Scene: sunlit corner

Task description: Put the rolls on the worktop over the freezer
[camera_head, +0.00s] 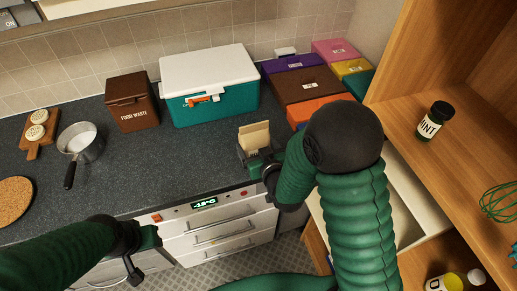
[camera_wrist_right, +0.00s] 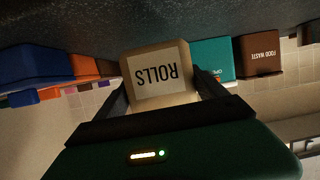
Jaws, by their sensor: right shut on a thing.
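The rolls are a tan box labelled ROLLS (camera_wrist_right: 158,78), which also shows in the head view (camera_head: 255,135). My right gripper (camera_head: 256,158) is shut on it, one finger on each side in the wrist view (camera_wrist_right: 160,92). The box is over the worktop (camera_head: 200,160), near its front edge; I cannot tell whether it touches. The white freezer (camera_head: 222,235), with a lit temperature display and several drawers, is under the worktop's front edge. My left gripper (camera_head: 138,250) is low in front of the cabinet fronts, left of the freezer; its fingers are unclear.
A teal cool box (camera_head: 215,108) with a white lid and a brown food waste bin (camera_head: 132,110) stand behind. Coloured boxes (camera_head: 303,84) fill the back right. A saucepan (camera_head: 80,142) is at left. Wooden shelving (camera_head: 440,70) rises at right. The worktop's middle is clear.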

